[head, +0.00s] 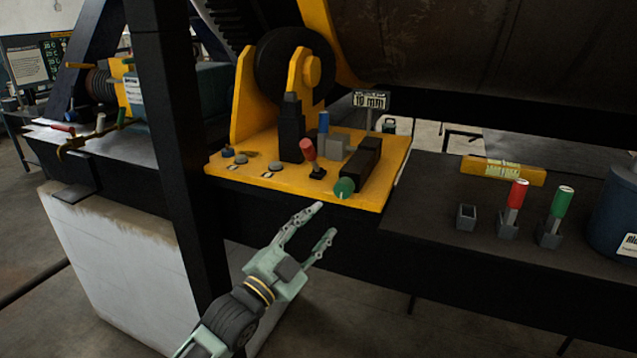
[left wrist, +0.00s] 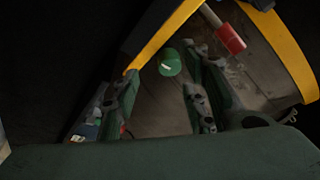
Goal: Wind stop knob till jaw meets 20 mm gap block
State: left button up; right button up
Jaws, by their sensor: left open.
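The green stop knob (head: 344,188) sits at the front edge of the yellow plate (head: 285,190), at the end of a black slide body (head: 362,158). Grey blocks (head: 334,148) stand behind it; I cannot tell which is jaw and which is gap block, or whether they touch. A small sign (head: 371,99) above appears to read 10 mm. My left gripper (head: 325,220) is open and empty, just in front of and below the knob, apart from it. In the left wrist view the knob (left wrist: 170,62) shows between the finger tips. My right gripper is out of view.
On the plate beside the knob stand a red-handled lever (head: 307,150), a blue-handled one (head: 323,122) and a black post (head: 291,130). The dark bench at right holds red (head: 518,193) and green (head: 561,201) handled tools and a yellow level (head: 503,170). A dark upright (head: 170,130) stands left.

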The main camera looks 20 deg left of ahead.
aim_at(342, 197)
pick_arm(q)
jog(key=w+d+r+p, duration=0.1)
jog(key=w, duration=0.1)
jog(key=w+r, duration=0.1)
jog(key=w+d+r+p, duration=0.1)
jog(key=w, duration=0.1)
jog(key=shift+w+d+r+p, duration=0.3)
jog(key=shift+w+d+r, duration=0.1)
jog(key=shift+w, duration=0.6)
jog(key=shift+c, duration=0.2)
jog(key=c, duration=0.9)
jog(key=shift+f, duration=0.2)
jog(key=shift+c, duration=0.3)
